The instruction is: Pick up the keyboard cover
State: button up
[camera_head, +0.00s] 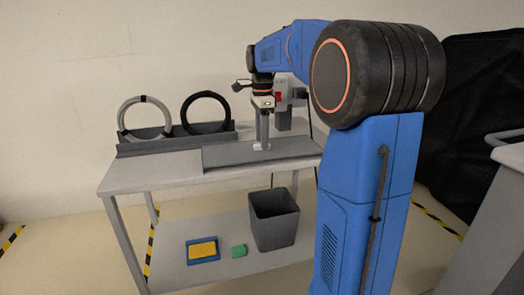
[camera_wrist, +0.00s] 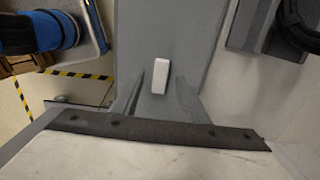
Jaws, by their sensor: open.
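The keyboard cover appears to be the long flat dark-grey panel (camera_head: 225,157) along the front of the cart top; it also fills the upper middle of the wrist view (camera_wrist: 205,40). A small white block (camera_wrist: 160,77), like a handle, sits on it and shows at my fingertips in the head view (camera_head: 261,147). My gripper (camera_head: 262,141) points straight down over the panel. In the wrist view my gripper (camera_wrist: 168,72) is open, with one grey finger on each side of the white block. I cannot tell whether the fingers touch it.
The cart top (camera_head: 150,174) holds a grey rack (camera_head: 150,147) with a pale ring (camera_head: 123,122) and a black ring (camera_head: 187,112) behind the panel. The lower shelf bears a grey bin (camera_head: 275,222), a blue tray (camera_head: 191,254) with a yellow block (camera_head: 203,249), and a green block (camera_head: 239,251).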

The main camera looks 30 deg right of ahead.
jog(key=shift+f, duration=0.75)
jog(key=shift+c, duration=0.3)
grip_shut()
jog(key=shift+r, duration=0.15)
